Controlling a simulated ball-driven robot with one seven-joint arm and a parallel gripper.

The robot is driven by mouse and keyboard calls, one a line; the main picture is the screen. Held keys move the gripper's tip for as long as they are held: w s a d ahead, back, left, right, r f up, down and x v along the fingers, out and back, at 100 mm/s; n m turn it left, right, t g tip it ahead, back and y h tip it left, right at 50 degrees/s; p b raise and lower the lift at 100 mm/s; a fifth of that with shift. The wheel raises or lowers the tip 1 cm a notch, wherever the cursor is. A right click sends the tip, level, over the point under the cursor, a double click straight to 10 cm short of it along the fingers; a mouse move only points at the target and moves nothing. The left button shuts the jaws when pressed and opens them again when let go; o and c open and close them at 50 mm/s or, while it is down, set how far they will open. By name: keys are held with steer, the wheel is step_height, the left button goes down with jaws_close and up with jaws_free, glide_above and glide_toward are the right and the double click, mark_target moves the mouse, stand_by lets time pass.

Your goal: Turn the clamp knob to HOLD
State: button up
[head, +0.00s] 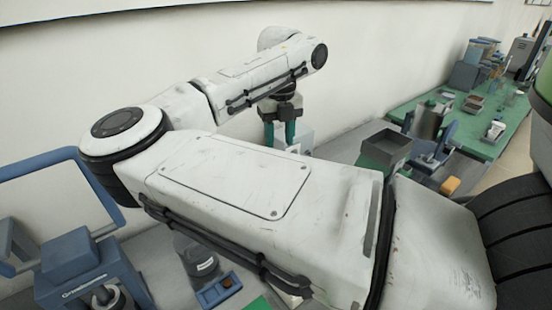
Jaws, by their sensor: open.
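My gripper (280,134) hangs from the end of my arm near the back wall. Its two green fingers point down with a gap between them, open, and I see nothing between them. A pale box (304,142) shows just behind and right of the fingers; I cannot tell whether they touch it. I cannot make out the clamp knob or a HOLD mark. My arm covers much of the middle of the view and may hide them.
A blue machine (75,262) with a blue frame stands at left. A grey canister (195,258) and a small blue control box (218,291) are below my arm. A cluttered green bench (478,138) lies beyond.

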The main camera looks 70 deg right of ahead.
step_height(320, 180, down, 8)
steer(key=shift+r+p, duration=0.15)
steer(key=shift+p, duration=0.6)
jaws_close()
